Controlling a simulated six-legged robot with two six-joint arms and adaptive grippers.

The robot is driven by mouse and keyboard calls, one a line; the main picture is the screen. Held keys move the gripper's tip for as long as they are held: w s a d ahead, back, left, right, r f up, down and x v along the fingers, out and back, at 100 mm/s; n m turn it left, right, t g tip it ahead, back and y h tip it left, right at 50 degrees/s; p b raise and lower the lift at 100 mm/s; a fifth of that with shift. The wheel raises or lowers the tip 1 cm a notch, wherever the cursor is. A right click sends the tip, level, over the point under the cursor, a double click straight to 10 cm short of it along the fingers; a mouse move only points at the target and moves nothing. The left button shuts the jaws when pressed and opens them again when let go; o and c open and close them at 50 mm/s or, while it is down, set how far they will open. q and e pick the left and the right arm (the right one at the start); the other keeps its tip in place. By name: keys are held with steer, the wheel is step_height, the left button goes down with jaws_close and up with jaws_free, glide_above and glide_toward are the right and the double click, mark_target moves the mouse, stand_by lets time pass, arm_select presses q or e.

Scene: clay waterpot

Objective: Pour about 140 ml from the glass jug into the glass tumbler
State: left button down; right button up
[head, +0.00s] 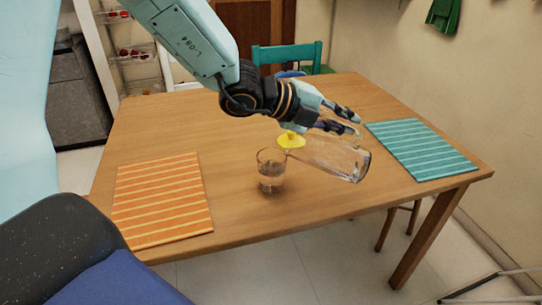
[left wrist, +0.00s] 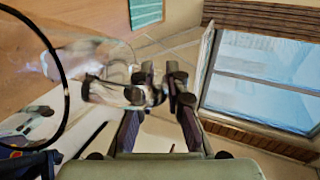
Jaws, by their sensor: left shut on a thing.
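The clear glass jug (head: 338,160) is tilted far over above the wooden table, its mouth end to the left and its base to the right. My left gripper (head: 345,122) is shut on the jug; in the left wrist view its fingers (left wrist: 165,90) close at the jug's handle side. The glass tumbler (head: 270,172) stands upright on the table, just left of and below the jug's mouth end. Some clear liquid shows in the tumbler's lower part. I cannot make out a stream between them. My right gripper is not in view.
The wooden table (head: 235,130) holds an orange striped mat (head: 162,200) at left and a teal striped mat (head: 421,148) at right. A small yellow thing (head: 291,140) shows by the jug's mouth. A teal chair (head: 287,57) stands behind. The table around the tumbler is clear.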

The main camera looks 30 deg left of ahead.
arm_select(q)
steer(key=shift+w+d+f+g+y, duration=0.3)
steer(key=shift+d+f+y, duration=0.15)
steer(key=shift+d, duration=0.15)
steer(key=shift+s+a, duration=0.1)
steer(key=shift+a, duration=0.1)
steer(key=shift+d, duration=0.2)
steer(key=shift+a, duration=0.15)
stand_by(1.0)
